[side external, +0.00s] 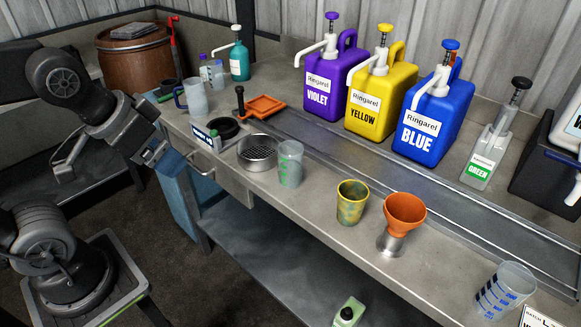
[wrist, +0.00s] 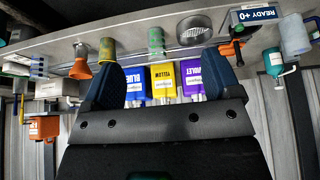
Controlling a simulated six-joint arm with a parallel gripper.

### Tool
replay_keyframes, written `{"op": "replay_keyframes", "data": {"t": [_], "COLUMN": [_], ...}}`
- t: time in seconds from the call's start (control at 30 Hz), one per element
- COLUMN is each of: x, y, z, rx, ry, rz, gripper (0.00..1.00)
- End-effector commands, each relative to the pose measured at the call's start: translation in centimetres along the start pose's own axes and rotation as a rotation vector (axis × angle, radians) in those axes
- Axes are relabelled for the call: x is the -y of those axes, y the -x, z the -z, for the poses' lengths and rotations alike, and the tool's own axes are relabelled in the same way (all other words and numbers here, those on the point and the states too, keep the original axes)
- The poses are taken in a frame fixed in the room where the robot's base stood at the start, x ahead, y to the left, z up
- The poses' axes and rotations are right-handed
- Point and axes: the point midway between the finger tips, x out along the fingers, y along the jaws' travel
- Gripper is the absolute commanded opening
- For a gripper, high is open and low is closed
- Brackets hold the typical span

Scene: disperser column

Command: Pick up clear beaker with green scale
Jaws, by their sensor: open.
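The clear beaker with the green scale (side external: 290,164) stands upright on the bench near its front edge, just right of a metal strainer. In the wrist view the beaker (wrist: 156,41) shows at the top centre, beyond the jaws. My gripper (side external: 158,155) is off the bench's front left corner, well apart from the beaker. In the wrist view my gripper (wrist: 164,72) has its two dark jaws spread wide, with nothing between them.
The metal strainer (side external: 258,152) and a yellow stained cup (side external: 352,202) flank the beaker. An orange funnel (side external: 404,213) and a blue-scale beaker (side external: 505,290) stand further right. Violet (side external: 333,85), yellow (side external: 380,98) and blue (side external: 433,120) pump jugs line the back.

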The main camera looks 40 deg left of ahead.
Motion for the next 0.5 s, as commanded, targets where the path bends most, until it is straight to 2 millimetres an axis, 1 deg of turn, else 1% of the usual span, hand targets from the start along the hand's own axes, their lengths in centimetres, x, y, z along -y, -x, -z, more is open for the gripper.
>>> {"op": "replay_keyframes", "data": {"t": [0.17, 0.27, 0.37, 0.47, 0.5], "x": [0.0, 0.0, -0.2, -0.6, -0.8], "y": [0.0, 0.0, -0.2, -0.8, -1.3], "z": [0.0, 0.7, 2.4, 5.2, 6.5], "rx": [0.000, 0.007, 0.029, 0.059, 0.071], "ry": [0.001, 0.013, 0.053, 0.119, 0.151], "rz": [0.000, 0.004, 0.016, 0.041, 0.053], "gripper": [0.83, 0.83, 0.83, 0.83, 0.83]}}
